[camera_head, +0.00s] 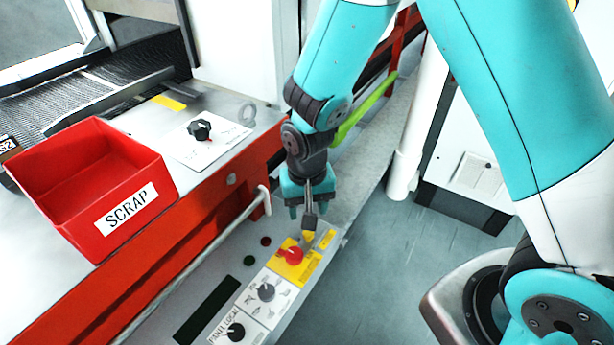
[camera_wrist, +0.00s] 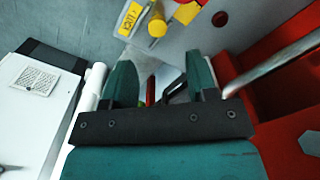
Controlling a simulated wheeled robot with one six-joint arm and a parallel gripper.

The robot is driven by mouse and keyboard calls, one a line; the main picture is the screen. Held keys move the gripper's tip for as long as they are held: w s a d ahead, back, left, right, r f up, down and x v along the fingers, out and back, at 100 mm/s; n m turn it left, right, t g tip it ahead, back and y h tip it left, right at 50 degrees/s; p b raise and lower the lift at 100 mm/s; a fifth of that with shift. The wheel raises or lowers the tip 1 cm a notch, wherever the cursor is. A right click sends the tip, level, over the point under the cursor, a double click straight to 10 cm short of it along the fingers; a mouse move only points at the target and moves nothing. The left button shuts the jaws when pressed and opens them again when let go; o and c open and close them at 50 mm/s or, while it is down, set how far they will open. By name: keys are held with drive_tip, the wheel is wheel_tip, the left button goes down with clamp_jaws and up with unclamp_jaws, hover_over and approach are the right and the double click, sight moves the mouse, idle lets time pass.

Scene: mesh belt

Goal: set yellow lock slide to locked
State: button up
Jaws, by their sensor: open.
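The yellow lock slide shows in the wrist view as a short yellow peg (camera_wrist: 157,27) at the top, next to a yellow label (camera_wrist: 130,18) with dark lettering. In the head view a little yellow (camera_head: 308,237) shows there at the end of the control panel, mostly hidden behind the gripper. My gripper (camera_head: 306,204) points down over that panel end. In the wrist view its two teal fingers (camera_wrist: 161,78) are spread with nothing held between them. The peg lies beyond the fingertips, apart from them. I cannot read which position the slide is in.
A red knob (camera_head: 291,253) on a yellow plate sits close to the gripper. Black knobs (camera_head: 266,292) follow along the panel. A metal rail (camera_head: 205,255) runs beside it. A red SCRAP bin (camera_head: 90,185) stands at left. Open floor (camera_head: 400,270) lies right of the panel.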

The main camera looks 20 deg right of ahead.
wheel_tip(320, 180, up, 9)
drive_tip(key=shift+f, duration=0.15)
idle(0.4)
drive_tip(key=s+a+r+n+y+p, duration=0.1)
drive_tip(key=s+r+n+y+p, duration=0.2)
drive_tip(key=s+r+n, duration=0.6)
drive_tip(key=s+r+y, duration=0.1)
drive_tip(key=s+r, duration=0.6)
drive_tip(key=r, duration=0.1)
drive_tip(key=shift+s+r, duration=0.15)
drive_tip(key=shift+s, duration=0.2)
drive_tip(key=shift+a, duration=0.1)
idle(1.0)
